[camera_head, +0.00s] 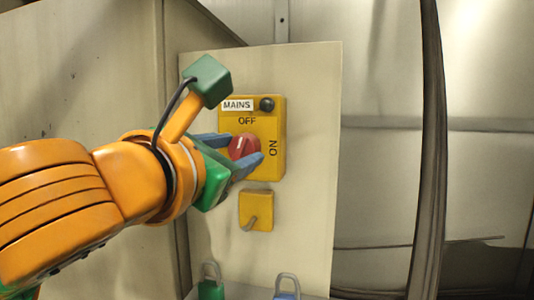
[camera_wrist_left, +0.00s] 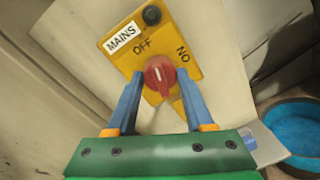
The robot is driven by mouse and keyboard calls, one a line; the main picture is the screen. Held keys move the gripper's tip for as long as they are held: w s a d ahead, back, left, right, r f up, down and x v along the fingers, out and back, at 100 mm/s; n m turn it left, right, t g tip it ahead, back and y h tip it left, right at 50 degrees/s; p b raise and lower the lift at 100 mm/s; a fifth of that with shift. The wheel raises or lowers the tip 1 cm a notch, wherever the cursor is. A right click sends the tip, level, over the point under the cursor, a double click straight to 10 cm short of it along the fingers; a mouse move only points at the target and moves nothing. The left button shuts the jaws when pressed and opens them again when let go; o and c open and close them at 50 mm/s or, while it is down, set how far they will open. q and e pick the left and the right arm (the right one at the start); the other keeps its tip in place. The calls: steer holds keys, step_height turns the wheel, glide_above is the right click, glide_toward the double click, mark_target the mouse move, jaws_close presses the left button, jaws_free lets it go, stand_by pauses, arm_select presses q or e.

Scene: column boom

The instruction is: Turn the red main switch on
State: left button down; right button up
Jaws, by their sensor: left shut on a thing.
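The red main switch (camera_head: 243,146) is a round knob on a yellow box (camera_head: 275,168) marked MAINS, with OFF above the knob and ON to its right. Its white mark points up, roughly toward OFF. The knob also shows in the left wrist view (camera_wrist_left: 160,76). My left gripper (camera_head: 242,149) comes in from the left with its blue fingers on either side of the knob, shut on it. In the wrist view the fingers (camera_wrist_left: 158,103) flank the knob's lower part. A small dark round lamp (camera_head: 267,104) sits at the box's top right. My right gripper is out of view.
A small yellow plate with a hook (camera_head: 256,211) is below the box. A green padlock (camera_head: 210,289) and a blue padlock (camera_head: 286,292) show at the bottom edge. Dark hanging strands (camera_head: 432,150) run down at the right. A blue-filled tub (camera_wrist_left: 298,128) shows in the wrist view.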

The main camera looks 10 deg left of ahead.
arm_select(q)
steer(key=m, duration=0.3)
steer(key=shift+m, duration=0.3)
steer(key=m, duration=0.3)
steer(key=shift+r, duration=0.1)
steer(key=m, duration=0.3)
steer(key=shift+m+y+p, duration=0.3)
steer(key=shift+m, duration=1.8)
steer(key=shift+c, duration=1.4)
jaws_free()
steer(key=shift+w, duration=0.1)
steer(key=shift+d, duration=0.1)
